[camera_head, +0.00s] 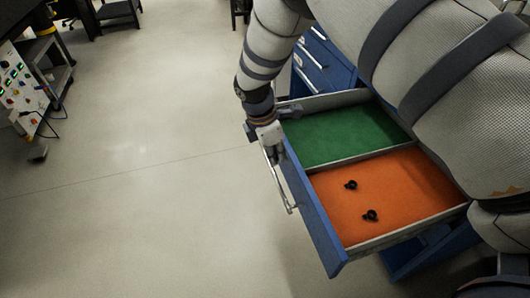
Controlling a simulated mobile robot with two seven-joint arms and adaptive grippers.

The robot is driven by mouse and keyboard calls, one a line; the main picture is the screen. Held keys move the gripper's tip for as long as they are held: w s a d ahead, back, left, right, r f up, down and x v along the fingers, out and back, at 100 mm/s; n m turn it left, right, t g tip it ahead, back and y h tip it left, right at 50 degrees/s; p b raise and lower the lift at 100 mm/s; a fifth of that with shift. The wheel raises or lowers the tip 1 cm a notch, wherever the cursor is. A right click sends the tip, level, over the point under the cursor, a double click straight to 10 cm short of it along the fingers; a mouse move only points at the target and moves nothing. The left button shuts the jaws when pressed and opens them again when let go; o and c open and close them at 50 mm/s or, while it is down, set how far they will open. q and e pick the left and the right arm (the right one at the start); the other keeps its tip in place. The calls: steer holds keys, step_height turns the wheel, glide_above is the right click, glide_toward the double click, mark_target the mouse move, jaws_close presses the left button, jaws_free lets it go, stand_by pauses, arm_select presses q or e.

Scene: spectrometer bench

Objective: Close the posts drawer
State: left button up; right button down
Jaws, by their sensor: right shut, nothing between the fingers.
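The posts drawer (314,213) is pulled out of a blue cabinet (322,62). It has a blue front, a metal handle (290,207), and green and orange lined compartments. Two small black parts (370,215) lie on the orange liner. My right gripper (271,146) is shut and empty at the far end of the drawer front, by the upper end of the handle. Whether it touches the front or handle I cannot tell. My right arm passes over the drawer and hides part of the cabinet. My left gripper is not in view.
Grey floor (150,180) lies open to the left of the drawer. An instrument panel (20,85) on a dark cart stands at the far left. Dark furniture (118,12) stands at the top. More closed blue drawers show behind my arm.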

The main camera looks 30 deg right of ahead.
steer(key=shift+d, duration=0.15)
